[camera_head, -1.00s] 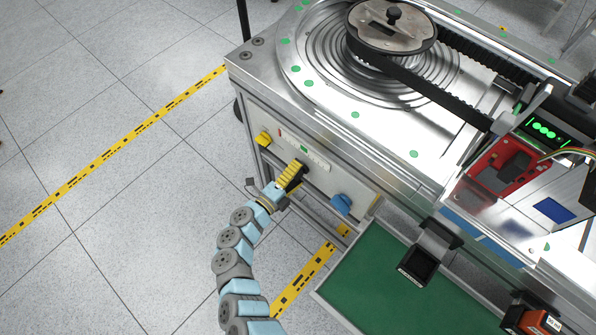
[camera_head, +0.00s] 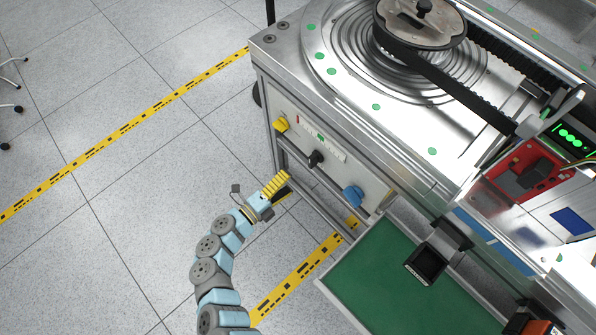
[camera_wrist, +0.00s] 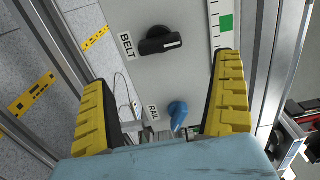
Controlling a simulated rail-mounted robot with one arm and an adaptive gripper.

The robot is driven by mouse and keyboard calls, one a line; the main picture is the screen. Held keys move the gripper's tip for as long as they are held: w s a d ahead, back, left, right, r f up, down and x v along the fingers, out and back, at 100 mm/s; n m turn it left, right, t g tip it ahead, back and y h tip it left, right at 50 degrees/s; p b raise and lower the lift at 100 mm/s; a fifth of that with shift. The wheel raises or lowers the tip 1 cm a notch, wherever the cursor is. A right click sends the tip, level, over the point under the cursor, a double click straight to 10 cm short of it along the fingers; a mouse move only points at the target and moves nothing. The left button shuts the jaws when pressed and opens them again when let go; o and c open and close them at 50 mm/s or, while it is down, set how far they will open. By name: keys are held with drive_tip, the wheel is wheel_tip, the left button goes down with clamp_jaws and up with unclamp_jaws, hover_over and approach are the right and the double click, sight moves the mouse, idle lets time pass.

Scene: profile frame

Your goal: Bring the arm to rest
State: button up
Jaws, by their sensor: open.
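My gripper (camera_head: 276,183) is at the end of my blue and grey arm, in front of the machine's control panel in the head view. In the wrist view its two yellow ridged fingers (camera_wrist: 165,105) stand wide apart with nothing between them. A black knob (camera_wrist: 160,41) beside the label BELT shows beyond the fingers, apart from them. The black knob also shows on the panel in the head view (camera_head: 316,159). A blue knob (camera_wrist: 177,115) beside the label RAIL sits lower on the panel, and in the head view it is at the right (camera_head: 352,196).
A yellow knob (camera_head: 281,125) is at the panel's left. A green tray (camera_head: 400,290) juts out right of my arm, with a black holder (camera_head: 425,262) over it. The machine's metal frame (camera_head: 265,85) stands close. Floor at the left is open, crossed by yellow tape (camera_head: 125,130).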

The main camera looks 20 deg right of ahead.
drive_tip(key=shift+v, duration=0.8)
drive_tip(key=shift+d, duration=0.1)
